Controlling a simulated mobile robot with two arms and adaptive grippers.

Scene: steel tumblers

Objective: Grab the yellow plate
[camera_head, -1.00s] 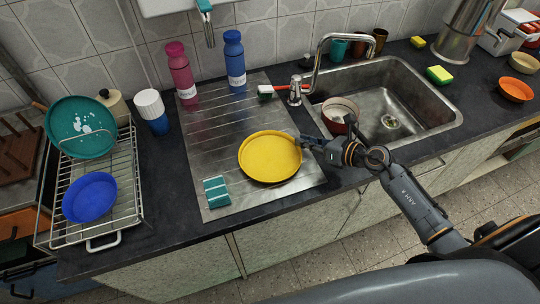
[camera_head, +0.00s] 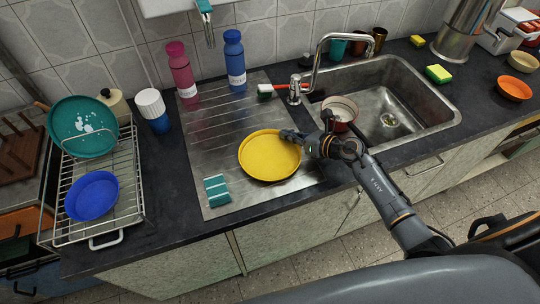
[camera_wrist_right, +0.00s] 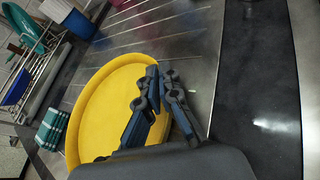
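The yellow plate (camera_head: 268,158) lies on the steel drainboard, left of the sink. In the right wrist view the plate (camera_wrist_right: 100,110) fills the middle left. My right gripper (camera_head: 288,136) is at the plate's upper right rim. In the wrist view its fingertips (camera_wrist_right: 160,73) draw close together, one finger over the plate and one outside it, and they look shut on the rim. The exact contact is partly hidden by the fingers. The plate looks flat and not clearly lifted. My left gripper is not in view.
Pink (camera_head: 181,70) and blue (camera_head: 235,60) bottles stand behind. The sink (camera_head: 405,90) holds a bowl (camera_head: 340,112) near my right gripper. A wire rack (camera_head: 125,195) with dishes stands left.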

